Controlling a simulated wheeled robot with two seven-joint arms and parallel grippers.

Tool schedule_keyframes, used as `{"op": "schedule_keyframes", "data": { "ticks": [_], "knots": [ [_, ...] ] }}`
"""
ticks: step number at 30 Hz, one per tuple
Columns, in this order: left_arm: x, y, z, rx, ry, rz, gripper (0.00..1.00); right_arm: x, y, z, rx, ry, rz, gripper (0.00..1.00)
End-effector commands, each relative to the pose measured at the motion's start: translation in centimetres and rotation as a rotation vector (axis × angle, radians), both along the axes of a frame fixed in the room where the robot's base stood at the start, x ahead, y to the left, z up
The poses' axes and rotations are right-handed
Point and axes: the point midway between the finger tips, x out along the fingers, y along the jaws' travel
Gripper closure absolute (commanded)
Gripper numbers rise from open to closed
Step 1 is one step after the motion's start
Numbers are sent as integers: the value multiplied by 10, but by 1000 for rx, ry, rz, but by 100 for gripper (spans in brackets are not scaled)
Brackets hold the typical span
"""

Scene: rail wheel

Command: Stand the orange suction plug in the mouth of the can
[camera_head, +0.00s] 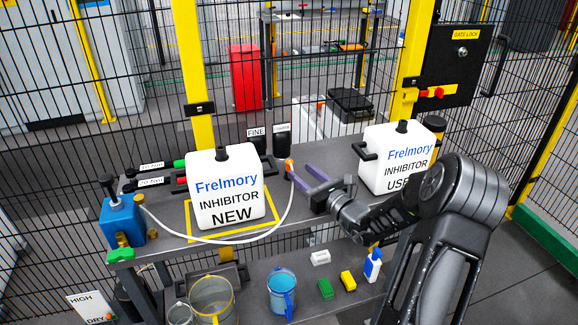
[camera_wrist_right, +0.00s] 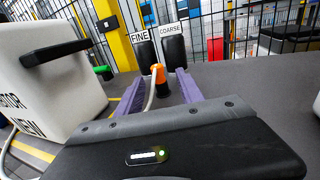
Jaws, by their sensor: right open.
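The orange suction plug (camera_head: 289,165) stands upright on the bench top behind the NEW can, with the white hose (camera_head: 286,212) running to it. My right gripper (camera_head: 301,178) is open, its purple fingers pointing at the plug. In the right wrist view the plug (camera_wrist_right: 158,73) shows between the fingertips (camera_wrist_right: 160,78); I cannot tell whether either finger touches it. The white NEW can (camera_head: 225,192) stands upright left of the gripper, with a black fitting (camera_head: 221,153) on top. The white USED can (camera_head: 392,160) stands on the right. My left gripper is not in view.
A blue pump (camera_head: 121,222) stands at the bench's left end. Black FINE (camera_wrist_right: 145,50) and COARSE (camera_wrist_right: 174,52) holders stand behind the plug. Two labelled tools (camera_head: 150,182) lie left of the NEW can. The lower shelf holds buckets (camera_head: 282,290) and a bottle (camera_head: 373,265).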

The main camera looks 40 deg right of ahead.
Motion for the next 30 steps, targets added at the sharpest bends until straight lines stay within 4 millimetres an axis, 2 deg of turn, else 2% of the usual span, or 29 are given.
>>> {"op": "schedule_keyframes", "data": {
  "ticks": [3, 14, 24, 30],
  "knots": [
    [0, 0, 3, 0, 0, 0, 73, 11, 0, 1, 1, -1, 0, 55],
    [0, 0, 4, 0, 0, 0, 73, 16, 1, 1, 2, 0, 0, 55],
    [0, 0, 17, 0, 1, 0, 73, 59, 3, 2, 3, -2, 1, 55],
    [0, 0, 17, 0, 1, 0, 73, 65, 3, 0, 2, 0, 0, 55]
  ]
}}
